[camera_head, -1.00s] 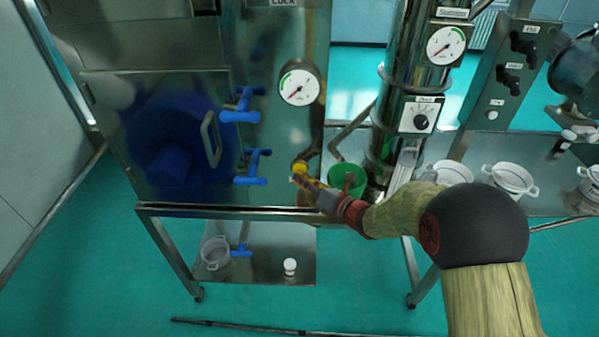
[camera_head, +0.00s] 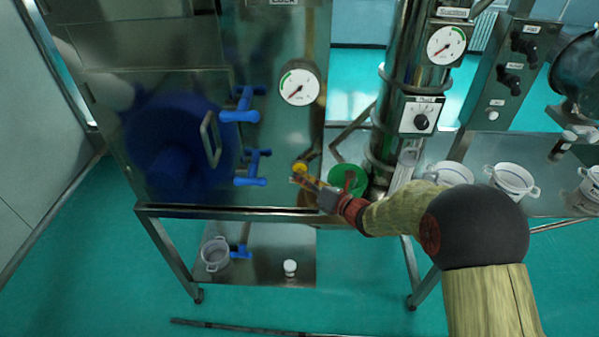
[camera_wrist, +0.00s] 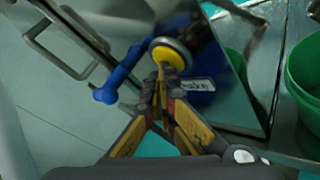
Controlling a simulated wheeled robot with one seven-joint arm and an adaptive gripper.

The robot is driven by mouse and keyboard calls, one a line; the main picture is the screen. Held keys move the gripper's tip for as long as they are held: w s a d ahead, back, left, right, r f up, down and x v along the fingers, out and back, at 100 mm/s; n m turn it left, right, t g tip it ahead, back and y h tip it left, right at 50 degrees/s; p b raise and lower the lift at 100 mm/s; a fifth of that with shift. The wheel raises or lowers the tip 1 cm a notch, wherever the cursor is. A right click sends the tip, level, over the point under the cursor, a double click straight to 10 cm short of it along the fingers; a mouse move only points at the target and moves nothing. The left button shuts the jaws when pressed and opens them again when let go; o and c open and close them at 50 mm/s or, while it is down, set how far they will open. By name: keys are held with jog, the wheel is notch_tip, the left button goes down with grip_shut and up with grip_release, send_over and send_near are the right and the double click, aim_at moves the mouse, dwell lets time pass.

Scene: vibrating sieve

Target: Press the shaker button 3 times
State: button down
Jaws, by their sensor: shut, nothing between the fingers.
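The shaker button is a round yellow button (camera_head: 299,168) on the lower right of the steel cabinet front. In the wrist view the yellow button (camera_wrist: 171,52) sits just beyond the fingertips, above a small white label. My gripper (camera_head: 297,179) is shut and empty, with its tips right at the button's lower edge in the head view. In the wrist view the closed fingertips of my gripper (camera_wrist: 162,72) overlap the button's lower rim. I cannot tell whether they touch it.
Blue valve handles (camera_head: 252,168) stick out left of the button, and a green bucket (camera_head: 346,181) stands to the right. A pressure gauge (camera_head: 299,87) is above. A steel lower shelf (camera_head: 262,263) holds a pot. White pots (camera_head: 511,178) stand on the right bench.

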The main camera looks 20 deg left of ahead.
jog(key=shift+r, duration=0.1)
jog(key=shift+s+d+b, duration=0.15)
jog(key=shift+s+b, duration=0.15)
jog(key=shift+s, duration=0.3)
jog(key=shift+s+d+b, duration=0.15)
jog(key=shift+s+b, duration=0.15)
jog(key=shift+s, duration=0.25)
jog(key=s+b, duration=0.1)
jog(key=s, duration=0.1)
jog(key=s+d+b, duration=0.1)
jog(key=s, duration=0.2)
jog(key=shift+d, duration=0.1)
jog(key=shift+w, duration=0.1)
dwell(0.5)
